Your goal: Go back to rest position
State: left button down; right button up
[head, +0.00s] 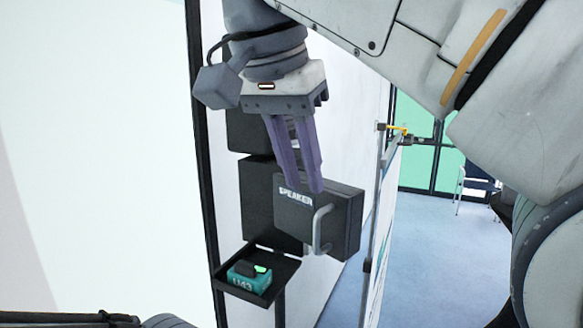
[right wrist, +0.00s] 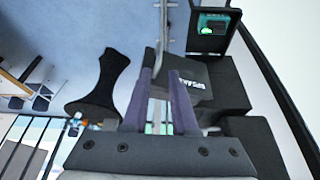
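My right gripper (head: 316,188) comes in from the top of the head view with its purple fingers pointing down. I cannot tell whether a finger touches the door. My left gripper is not in view.
An open dark tray (head: 280,289) below the door holds a teal box marked U43 (head: 245,281). Dark cabinets (head: 262,205) line the white wall behind. A thin upright panel (head: 382,235) stands to the right, with blue floor (head: 430,250) and a chair (head: 478,183) beyond.

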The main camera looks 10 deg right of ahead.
notch_tip(320, 180, down, 18)
jog(key=a+r+n+y+b, duration=0.1)
jog(key=a+n+b, duration=0.2)
jog(key=n+b, duration=0.35)
jog(key=s+f+n+g+y+b, duration=0.1)
jog(key=s+f+n+b, duration=0.2)
jog(key=f, duration=0.9)
jog(key=s+d+f+n+g+y+b, duration=0.1)
jog(key=s+f+n+b, duration=0.2)
jog(key=f, duration=1)
jog(key=s+f+n+g+y+b, duration=0.1)
jog(key=s+f+n+b, duration=0.2)
jog(key=f, duration=0.9)
jog(key=s+b, duration=0.3)
jog(key=shift+s+d+f, duration=0.15)
jog(key=shift+s+d, duration=0.05)
jog(key=shift+s, duration=0.05)
